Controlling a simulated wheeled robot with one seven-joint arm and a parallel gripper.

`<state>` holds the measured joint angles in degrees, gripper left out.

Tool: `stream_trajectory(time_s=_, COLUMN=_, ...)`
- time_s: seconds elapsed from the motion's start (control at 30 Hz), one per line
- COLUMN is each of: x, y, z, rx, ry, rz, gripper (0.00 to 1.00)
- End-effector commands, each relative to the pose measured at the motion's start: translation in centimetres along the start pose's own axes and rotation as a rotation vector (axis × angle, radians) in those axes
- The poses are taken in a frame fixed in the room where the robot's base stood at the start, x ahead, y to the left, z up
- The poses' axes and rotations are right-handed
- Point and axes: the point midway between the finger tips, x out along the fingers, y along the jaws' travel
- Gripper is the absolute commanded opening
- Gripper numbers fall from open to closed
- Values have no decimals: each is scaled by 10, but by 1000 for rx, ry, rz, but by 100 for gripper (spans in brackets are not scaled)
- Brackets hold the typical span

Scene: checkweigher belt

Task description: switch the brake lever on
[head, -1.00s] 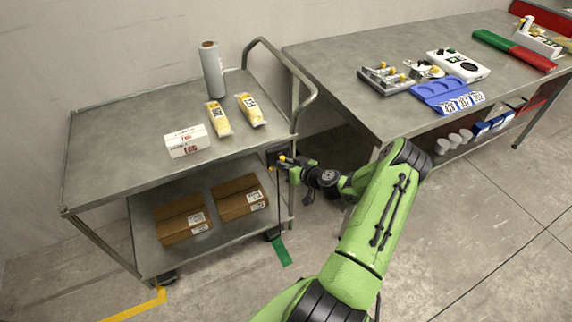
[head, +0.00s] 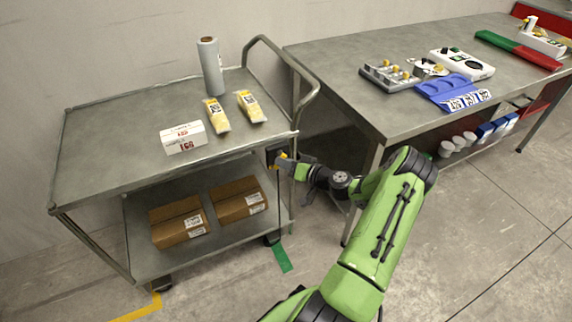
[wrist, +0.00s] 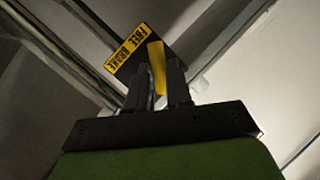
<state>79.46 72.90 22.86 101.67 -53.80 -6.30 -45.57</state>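The brake lever (wrist: 158,68) is a yellow bar on a dark mount under the right end of the steel cart (head: 92,178). In the wrist view it stands between my two fingers, which sit close on both sides of it and appear shut on it. A yellow label (wrist: 125,48) reading FREE and BRAKE is beside the lever. Which word the lever points at is unclear. In the head view my gripper (head: 287,165) is at the cart's right end, below the top shelf, and the lever is small and mostly hidden there.
The cart's top holds a roll (head: 210,66), two yellow packs and a white box (head: 183,138); two brown cartons (head: 180,222) lie below. A workbench (head: 335,75) with devices and a blue tray stands at right. Open floor lies in front.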

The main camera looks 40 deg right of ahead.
Motion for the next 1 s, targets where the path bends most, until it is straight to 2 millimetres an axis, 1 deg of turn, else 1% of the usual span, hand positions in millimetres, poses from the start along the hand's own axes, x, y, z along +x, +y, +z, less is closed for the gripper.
stream_trajectory(time_s=0.03, x=1, y=-2, z=-4, rx=-3, ry=9, rz=-3, gripper=28)
stream_trajectory(time_s=0.13, x=1, y=-2, z=-4, rx=-4, ry=8, rz=-3, gripper=44)
stream_trajectory(time_s=0.37, x=0, y=-1, z=-2, rx=-4, ry=4, rz=-1, gripper=44)
stream_trajectory(time_s=0.47, x=-4, y=0, z=-2, rx=-3, ry=3, rz=1, gripper=44)
stream_trajectory(time_s=0.57, x=-21, y=0, z=-3, rx=-1, ry=3, rz=4, gripper=44)
stream_trajectory(time_s=0.9, x=-117, y=0, z=-4, rx=-2, ry=7, rz=5, gripper=44)
stream_trajectory(time_s=1.0, x=-138, y=-1, z=-3, rx=-3, ry=6, rz=1, gripper=44)
